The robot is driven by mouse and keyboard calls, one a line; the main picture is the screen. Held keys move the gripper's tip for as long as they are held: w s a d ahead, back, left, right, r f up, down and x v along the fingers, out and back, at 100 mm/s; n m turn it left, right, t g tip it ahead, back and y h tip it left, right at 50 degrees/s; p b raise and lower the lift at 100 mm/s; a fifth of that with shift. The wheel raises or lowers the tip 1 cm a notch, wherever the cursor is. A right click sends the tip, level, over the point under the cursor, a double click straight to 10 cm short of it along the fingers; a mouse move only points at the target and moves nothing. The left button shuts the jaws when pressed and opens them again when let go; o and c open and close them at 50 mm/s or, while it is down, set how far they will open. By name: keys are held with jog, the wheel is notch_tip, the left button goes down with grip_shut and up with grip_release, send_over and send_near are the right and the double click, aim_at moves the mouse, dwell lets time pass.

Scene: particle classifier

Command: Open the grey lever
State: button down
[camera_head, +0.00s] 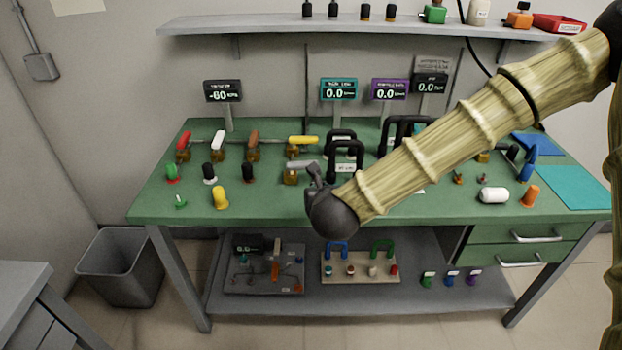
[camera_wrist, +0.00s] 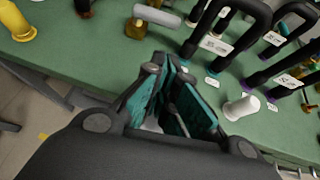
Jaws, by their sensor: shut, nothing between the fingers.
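The grey lever (camera_head: 300,164) sits on a brass valve body (camera_head: 291,177) near the middle of the green bench. Its handle lies level, pointing right. In the wrist view the grey lever (camera_wrist: 157,15) shows at the top, with the brass body (camera_wrist: 135,30) below its left end. My gripper (camera_head: 315,174) is just right of the lever in the head view, close to the handle's end; the head view does not settle whether they touch. In the wrist view my gripper (camera_wrist: 172,92) is shut and empty, with a visible gap between it and the lever.
Black arched handles (camera_head: 345,150) stand close behind my gripper. A yellow knob (camera_head: 220,198) is left. The bench front (camera_head: 250,210) is clear.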

jog(key=p, duration=0.2)
send_near(302, 167)
jog(key=w+f, duration=0.1)
jog(key=w+d+f, duration=0.1)
jog(key=f, duration=0.1)
jog(key=w+d+f, duration=0.1)
jog(key=f, duration=0.1)
jog(key=shift+w, duration=0.25)
jog(key=shift+w+a+f, duration=0.15)
jog(key=shift+w+a, duration=0.05)
jog(key=shift+w, duration=0.7)
jog(key=shift+w+d+f+n+y+b, duration=0.15)
jog(key=shift+w+d+n+y+b, duration=0.1)
jog(key=shift+n+y+b, duration=0.2)
jog(key=shift+w+d+n+g+y+b, duration=0.2)
jog(key=shift+w+n+y+b, duration=0.15)
jog(key=shift+n+y+b, duration=0.15)
jog(key=shift+w+d+n+g+y+b, duration=0.1)
jog(key=shift+w+n+g+y+b, duration=0.1)
jog(key=shift+w+n+y+b, duration=0.25)
jog(key=shift+w+d, duration=0.1)
jog(key=shift+w, duration=0.2)
